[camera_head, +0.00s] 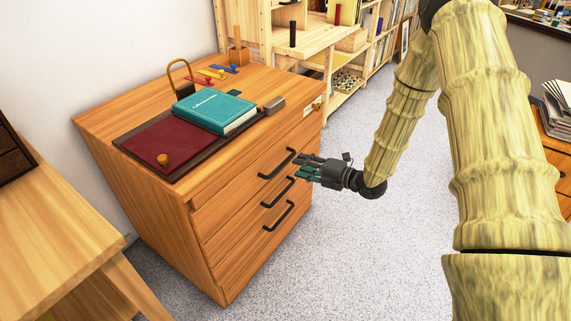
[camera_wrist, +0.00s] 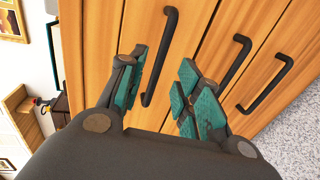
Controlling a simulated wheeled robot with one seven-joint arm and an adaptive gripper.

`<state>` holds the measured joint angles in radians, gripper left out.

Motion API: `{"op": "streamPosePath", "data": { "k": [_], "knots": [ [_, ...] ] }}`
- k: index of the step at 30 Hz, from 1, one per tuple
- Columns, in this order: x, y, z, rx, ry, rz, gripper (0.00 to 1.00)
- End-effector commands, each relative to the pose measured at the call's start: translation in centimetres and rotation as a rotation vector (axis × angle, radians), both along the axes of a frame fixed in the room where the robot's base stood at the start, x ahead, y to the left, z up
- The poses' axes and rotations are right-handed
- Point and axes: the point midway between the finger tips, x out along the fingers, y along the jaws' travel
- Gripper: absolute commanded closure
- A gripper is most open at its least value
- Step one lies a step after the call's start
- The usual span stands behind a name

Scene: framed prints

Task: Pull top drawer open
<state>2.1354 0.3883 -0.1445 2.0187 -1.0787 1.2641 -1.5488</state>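A wooden drawer cabinet (camera_head: 240,240) has three drawers with black bar handles, all looking closed. The top drawer handle (camera_head: 277,164) is a dark bar; in the wrist view it is the leftmost handle (camera_wrist: 164,50). My gripper (camera_head: 302,168) is just in front of the cabinet, near the right ends of the top and middle handles. In the wrist view its teal-padded fingers (camera_wrist: 162,95) are spread apart, with the lower end of the top handle appearing between them. Nothing is gripped. I cannot tell the depth gap to the handle.
The middle handle (camera_head: 278,192) and bottom handle (camera_head: 279,215) are close below. Carpeted floor (camera_head: 350,260) in front is clear. A wooden table (camera_head: 50,225) stands left.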

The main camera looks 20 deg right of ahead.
Motion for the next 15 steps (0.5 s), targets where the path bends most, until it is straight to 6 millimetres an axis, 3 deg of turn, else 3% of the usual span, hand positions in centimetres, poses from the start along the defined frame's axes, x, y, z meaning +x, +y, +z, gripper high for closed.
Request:
{"op": "streamPosePath", "data": {
  "k": [9,15],
  "knots": [
    [3.9,3.1,-1.2,0.002,0.001,0.001,0.66],
    [5.3,4.2,-1.5,0.002,0.003,-0.001,0.66]
  ]
}}
